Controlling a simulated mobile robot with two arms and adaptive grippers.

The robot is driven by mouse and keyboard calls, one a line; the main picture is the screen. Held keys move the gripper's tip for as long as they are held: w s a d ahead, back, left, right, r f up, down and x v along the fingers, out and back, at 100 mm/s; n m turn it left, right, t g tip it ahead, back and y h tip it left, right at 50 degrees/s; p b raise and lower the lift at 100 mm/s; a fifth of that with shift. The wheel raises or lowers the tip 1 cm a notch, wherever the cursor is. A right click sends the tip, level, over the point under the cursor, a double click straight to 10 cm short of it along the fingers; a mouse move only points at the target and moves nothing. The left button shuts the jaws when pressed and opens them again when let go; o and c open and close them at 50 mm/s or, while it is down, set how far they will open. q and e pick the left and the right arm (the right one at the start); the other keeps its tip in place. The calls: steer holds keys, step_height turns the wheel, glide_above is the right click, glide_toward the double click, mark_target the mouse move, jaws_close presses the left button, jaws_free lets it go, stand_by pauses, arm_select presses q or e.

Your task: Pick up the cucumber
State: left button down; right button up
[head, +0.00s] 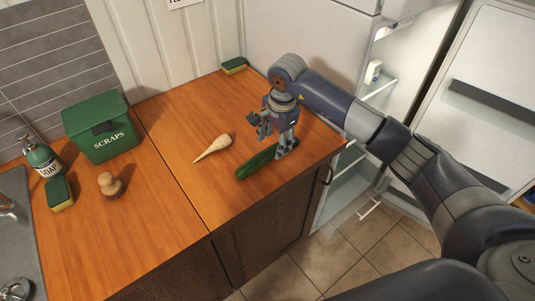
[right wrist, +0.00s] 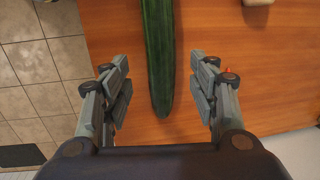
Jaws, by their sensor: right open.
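A dark green cucumber (head: 256,163) lies on the wooden counter near its front edge in the head view. In the right wrist view the cucumber (right wrist: 159,55) runs down from the top edge, and its near end lies between my two fingers. My right gripper (head: 272,140) is open over the right end of the cucumber, pointing down. In the right wrist view the open fingers of this gripper (right wrist: 160,95) stand apart on either side of the cucumber, with gaps on both sides. My left gripper is not in view.
A pale root vegetable (head: 213,148) lies just left of the cucumber. A green scraps bin (head: 98,128), soap bottle (head: 42,157), sponge (head: 60,194) and brush (head: 111,185) stand farther left. An open fridge (head: 345,190) is beyond the counter's right end.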

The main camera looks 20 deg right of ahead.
mark_target(272, 150)
steer(key=shift+f+p, duration=0.35)
steer(key=f, duration=0.1)
steer(key=f+p, duration=0.1)
steer(key=f, duration=0.1)
steer(key=shift+w+a+f+p, duration=0.15)
steer(key=shift+w+f+p, duration=0.1)
steer(key=shift+w+p, duration=0.1)
steer(key=shift+f, duration=0.4)
steer(key=c, duration=1.3)
